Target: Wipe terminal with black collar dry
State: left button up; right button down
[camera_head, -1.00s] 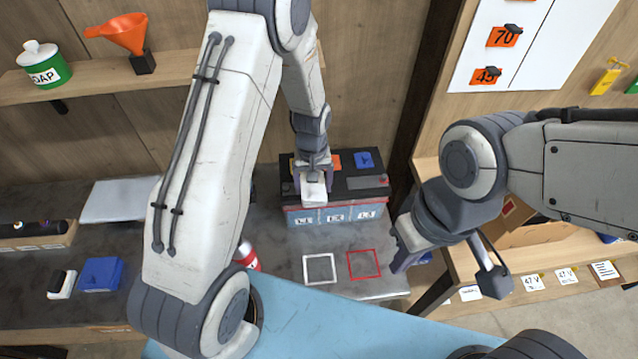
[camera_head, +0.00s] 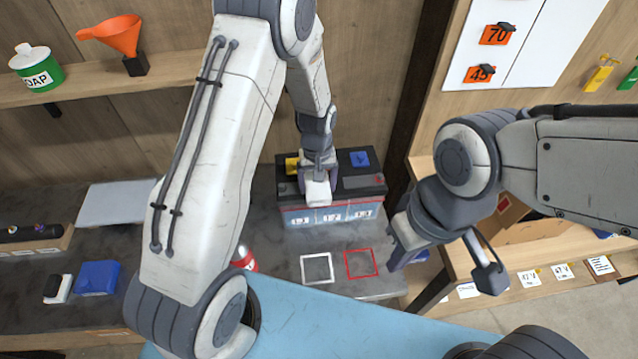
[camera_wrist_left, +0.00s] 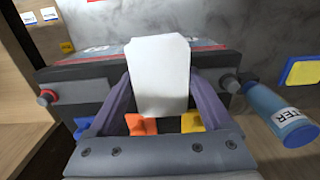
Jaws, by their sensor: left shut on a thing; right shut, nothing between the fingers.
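My left gripper (camera_head: 317,178) is shut on a white pad (camera_head: 317,190). The pad also shows upright between the purple fingers in the left wrist view (camera_wrist_left: 160,72). It is over the front part of the battery (camera_head: 352,208); whether it touches the battery is unclear. In the left wrist view, the terminal with the black collar (camera_wrist_left: 230,84) stands on the right, apart from the pad. The red-collared terminal (camera_wrist_left: 45,97) is on the left. I cannot tell whether the black-collared terminal is wet. My right gripper (camera_head: 396,248) is shut and empty, right of the battery.
Blue (camera_head: 360,158) and yellow (camera_head: 291,166) caps sit on the battery. White (camera_head: 317,268) and red (camera_head: 361,263) square outlines mark the bench in front. A blue WATER bottle (camera_wrist_left: 278,115) is near the black-collared terminal. A dark post (camera_head: 412,80) rises behind, at right.

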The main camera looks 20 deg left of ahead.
pick_arm(q)
jog(key=shift+s+a+f, duration=0.1)
jog(key=shift+s+a, duration=0.2)
jog(key=shift+a, duration=0.2)
jog(key=shift+s+a+f, duration=0.1)
jog(key=shift+s+a, duration=0.15)
jog(key=shift+a, duration=0.25)
jog(key=shift+d, duration=0.1)
jog(key=shift+d, duration=0.1)
jog(key=shift+w+d+r, duration=0.1)
jog(key=shift+w+d, duration=0.2)
jog(key=shift+d, duration=0.3)
jog(key=shift+w+d+r, duration=0.1)
jog(key=shift+w+d, duration=0.2)
jog(key=shift+d, duration=0.3)
jog(key=shift+s+a+r+p, duration=0.15)
jog(key=shift+s+a, duration=0.15)
jog(key=shift+a, duration=0.4)
jog(key=shift+s+a+f+p, duration=0.15)
jog(key=shift+s+a, duration=0.1)
jog(key=shift+a, duration=0.45)
jog(key=shift+w+d, duration=0.3)
jog(key=shift+d, duration=0.4)
jog(key=shift+w+d, duration=0.3)
jog(key=shift+d, duration=0.4)
jog(key=shift+r, duration=0.15)
notch_tip(320, 180, up, 8)
jog(key=p, duration=0.6)
